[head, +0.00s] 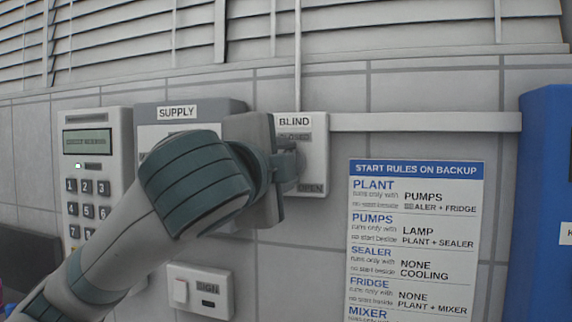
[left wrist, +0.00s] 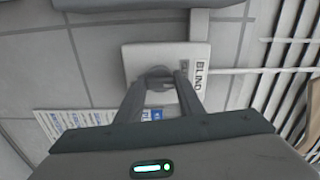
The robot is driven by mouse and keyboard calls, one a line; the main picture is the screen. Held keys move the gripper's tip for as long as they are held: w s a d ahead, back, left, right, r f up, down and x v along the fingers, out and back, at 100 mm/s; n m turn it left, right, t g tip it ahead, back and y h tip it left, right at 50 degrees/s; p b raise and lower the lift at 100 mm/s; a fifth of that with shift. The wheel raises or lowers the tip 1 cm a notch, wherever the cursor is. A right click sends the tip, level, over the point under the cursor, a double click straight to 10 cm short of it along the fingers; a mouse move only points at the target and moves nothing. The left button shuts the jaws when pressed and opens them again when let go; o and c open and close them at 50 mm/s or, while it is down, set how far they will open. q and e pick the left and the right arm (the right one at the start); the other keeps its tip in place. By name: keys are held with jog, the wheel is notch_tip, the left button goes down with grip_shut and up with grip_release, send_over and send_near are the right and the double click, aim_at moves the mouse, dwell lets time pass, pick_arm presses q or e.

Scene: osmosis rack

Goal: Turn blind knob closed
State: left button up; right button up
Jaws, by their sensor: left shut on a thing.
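The blind control plate (head: 314,180) is a pale wall plate labelled BLIND, with CLOSED marked above and OPEN below. My left gripper (head: 288,165) is at the plate, its arm coming in from the left and hiding the plate's left side. In the left wrist view the plate (left wrist: 193,56) lies ahead, and the round grey blind knob (left wrist: 157,74) sits between the two fingers of my left gripper (left wrist: 160,88). The fingers are shut on the knob. The knob's pointer direction cannot be made out. My right gripper is not in view.
A SUPPLY box (head: 190,106) is partly hidden behind my left arm. A keypad panel (head: 118,122) is at left, a SIGN switch (head: 208,307) below. A rules poster (head: 415,250) and blue cabinet (head: 545,130) are at right. Window blinds (head: 400,35) hang above.

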pick_arm(q)
jog(key=o, duration=1.1)
jog(key=shift+c, duration=0.2)
jog(key=b+v, duration=0.3)
jog(key=v, duration=1.4)
jog(key=shift+s, duration=0.15)
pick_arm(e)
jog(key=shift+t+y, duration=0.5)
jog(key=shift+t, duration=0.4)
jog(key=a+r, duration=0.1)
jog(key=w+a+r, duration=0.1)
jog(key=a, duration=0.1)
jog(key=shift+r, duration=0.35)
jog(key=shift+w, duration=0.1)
